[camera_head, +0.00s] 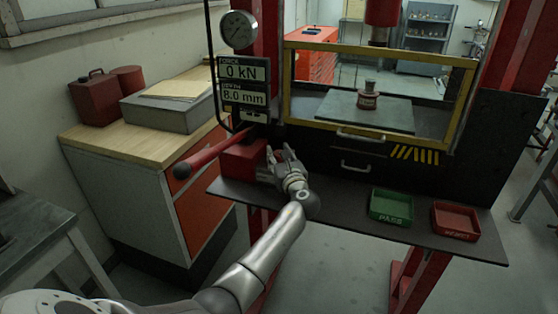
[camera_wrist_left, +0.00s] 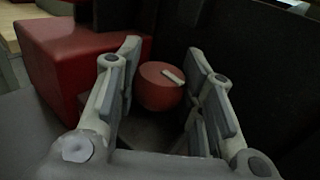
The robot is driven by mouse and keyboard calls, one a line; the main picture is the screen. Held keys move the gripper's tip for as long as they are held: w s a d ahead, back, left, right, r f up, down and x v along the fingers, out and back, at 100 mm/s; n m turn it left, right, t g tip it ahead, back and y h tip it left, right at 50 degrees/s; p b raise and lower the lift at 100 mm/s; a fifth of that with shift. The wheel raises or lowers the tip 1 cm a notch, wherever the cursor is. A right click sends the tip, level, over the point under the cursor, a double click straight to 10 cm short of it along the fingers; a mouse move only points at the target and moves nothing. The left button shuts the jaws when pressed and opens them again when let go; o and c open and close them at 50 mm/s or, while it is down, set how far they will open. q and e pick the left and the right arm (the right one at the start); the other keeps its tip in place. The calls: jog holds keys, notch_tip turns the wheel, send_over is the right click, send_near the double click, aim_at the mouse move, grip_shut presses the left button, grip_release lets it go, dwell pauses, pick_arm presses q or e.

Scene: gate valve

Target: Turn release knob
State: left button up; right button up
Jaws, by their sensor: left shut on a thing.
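The release knob (camera_wrist_left: 158,92) is a round red knob with a pale bar mark on its face. In the left wrist view it sits between the two finger pads of my left gripper (camera_wrist_left: 163,62), which is shut on it. In the head view my left gripper (camera_head: 284,156) is at the right side of the red block (camera_head: 240,162) at the base of the press, and it hides the knob there. The red block also shows at the left of the wrist view (camera_wrist_left: 70,55). My right gripper is not in view.
A red lever (camera_head: 205,155) slants out left of the block. A display panel (camera_head: 243,82) reads 0 kN and 8.0 mm, below a gauge (camera_head: 238,29). A yellow-framed guard (camera_head: 460,95) is right. Green (camera_head: 391,207) and red (camera_head: 455,221) trays sit on the dark shelf (camera_head: 340,218).

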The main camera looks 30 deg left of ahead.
pick_arm(q)
jog(key=shift+n+g+y+b, duration=0.65)
jog(key=shift+n+g+y, duration=0.2)
jog(key=shift+g, duration=0.35)
jog(key=o, duration=1)
jog(key=shift+o, duration=0.2)
jog(key=v, duration=1.2)
jog(key=shift+d, duration=0.1)
